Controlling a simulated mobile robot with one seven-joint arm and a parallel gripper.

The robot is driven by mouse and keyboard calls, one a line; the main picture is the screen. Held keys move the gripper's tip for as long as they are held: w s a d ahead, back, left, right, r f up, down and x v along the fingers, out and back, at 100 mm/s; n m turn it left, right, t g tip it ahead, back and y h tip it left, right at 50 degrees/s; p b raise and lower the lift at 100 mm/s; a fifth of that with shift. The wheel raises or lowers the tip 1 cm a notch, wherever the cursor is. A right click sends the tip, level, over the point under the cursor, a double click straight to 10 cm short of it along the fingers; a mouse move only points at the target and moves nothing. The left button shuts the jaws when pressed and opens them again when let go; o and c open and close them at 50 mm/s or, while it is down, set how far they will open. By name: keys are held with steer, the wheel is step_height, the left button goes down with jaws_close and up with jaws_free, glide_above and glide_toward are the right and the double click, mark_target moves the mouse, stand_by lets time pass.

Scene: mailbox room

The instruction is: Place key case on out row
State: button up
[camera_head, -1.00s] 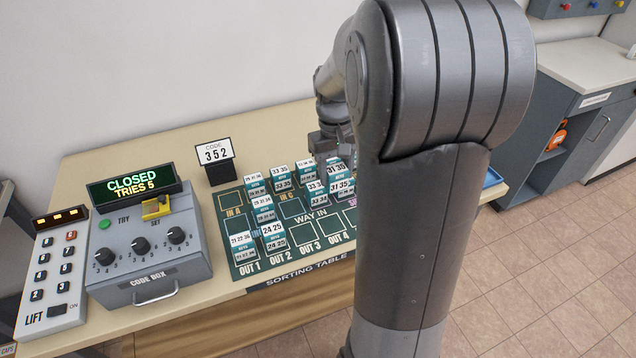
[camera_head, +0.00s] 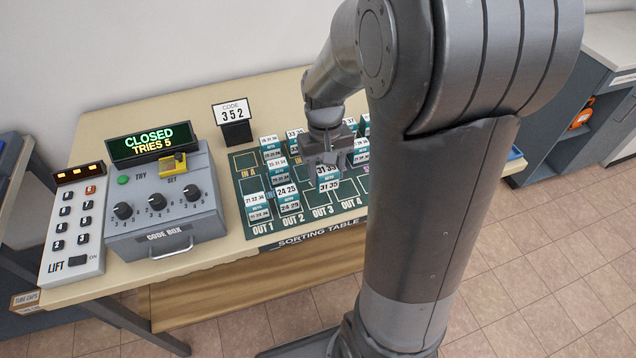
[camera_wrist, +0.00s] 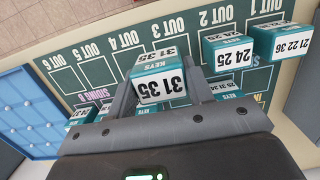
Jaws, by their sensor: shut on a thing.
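My gripper (camera_head: 328,160) is shut on a teal and white key case (camera_head: 328,181) marked 31 35. The held case also shows between the fingers in the wrist view (camera_wrist: 158,76). In the head view it appears at the near side of the sorting board, around OUT 3; whether it touches the board I cannot tell. Case 24 25 (camera_wrist: 228,50) sits on OUT 2 and case 21 22 36 (camera_wrist: 282,40) on OUT 1. The OUT labels (camera_wrist: 124,38) run along the board's near edge. OUT 4 to OUT 6 look empty in the wrist view.
Several other key cases (camera_head: 270,146) stand behind on the board, partly hidden by my arm. The code box (camera_head: 165,205) reads CLOSED, TRIES 5. A code sign (camera_head: 234,114) shows 352. A blue tray (camera_wrist: 28,110) lies past the board's end.

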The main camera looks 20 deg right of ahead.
steer(key=shift+w+a+f, duration=0.55)
steer(key=shift+a+f, duration=0.05)
steer(key=shift+a, duration=0.2)
steer(key=shift+a+f, duration=0.1)
steer(key=shift+f, duration=1.95)
steer(key=shift+f, duration=0.15)
steer(key=o, duration=0.8)
steer(key=shift+c, duration=0.2)
